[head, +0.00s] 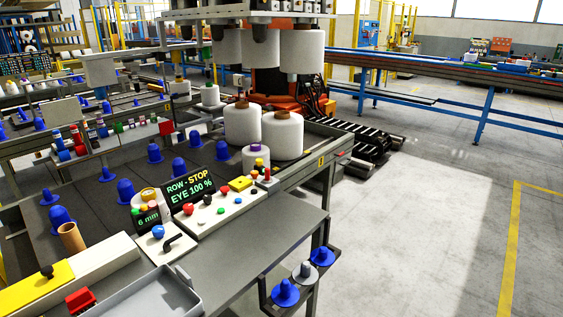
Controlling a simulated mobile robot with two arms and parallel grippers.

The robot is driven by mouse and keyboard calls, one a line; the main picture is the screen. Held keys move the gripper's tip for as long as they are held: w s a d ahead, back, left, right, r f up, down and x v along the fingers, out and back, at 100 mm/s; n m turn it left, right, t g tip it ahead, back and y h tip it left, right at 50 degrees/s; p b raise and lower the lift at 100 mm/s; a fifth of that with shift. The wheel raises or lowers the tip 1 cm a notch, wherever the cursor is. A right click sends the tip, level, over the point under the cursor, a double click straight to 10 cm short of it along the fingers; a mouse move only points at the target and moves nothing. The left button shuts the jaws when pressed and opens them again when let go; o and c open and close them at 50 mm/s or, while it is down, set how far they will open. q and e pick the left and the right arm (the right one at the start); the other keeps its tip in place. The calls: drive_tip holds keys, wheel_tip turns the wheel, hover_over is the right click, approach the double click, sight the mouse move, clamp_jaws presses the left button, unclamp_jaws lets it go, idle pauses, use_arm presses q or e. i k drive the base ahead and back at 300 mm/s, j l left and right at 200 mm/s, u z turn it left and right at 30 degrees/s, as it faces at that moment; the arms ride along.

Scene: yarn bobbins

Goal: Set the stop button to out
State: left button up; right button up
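A white control panel (230,207) runs along the near side of the grey machine bed, with several small knobs and buttons on it. A red mushroom-shaped button (188,208) sits at its left end and looks like the stop button; whether it is in or out is too small to tell. A black display (190,186) behind it reads "ROW - STOP" and "EYE 100 %". A smaller display (147,218) to its left reads "6 mm". Neither of my grippers is in view.
A white box with a blue button (158,231) and a black lever (181,242) stands left of the panel. A grey tray (150,296) lies at the near edge. The grey tabletop (262,238) before the panel is clear. Blue cone holders (286,292) hang at its right.

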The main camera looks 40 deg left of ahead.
sight(224, 189)
drive_tip(key=i+u, duration=0.1)
drive_tip(key=i, duration=0.7)
drive_tip(key=i+u, duration=0.15)
drive_tip(key=i, duration=0.65)
drive_tip(key=i+l+u, duration=0.1)
drive_tip(key=i, duration=0.7)
drive_tip(key=l, duration=0.1)
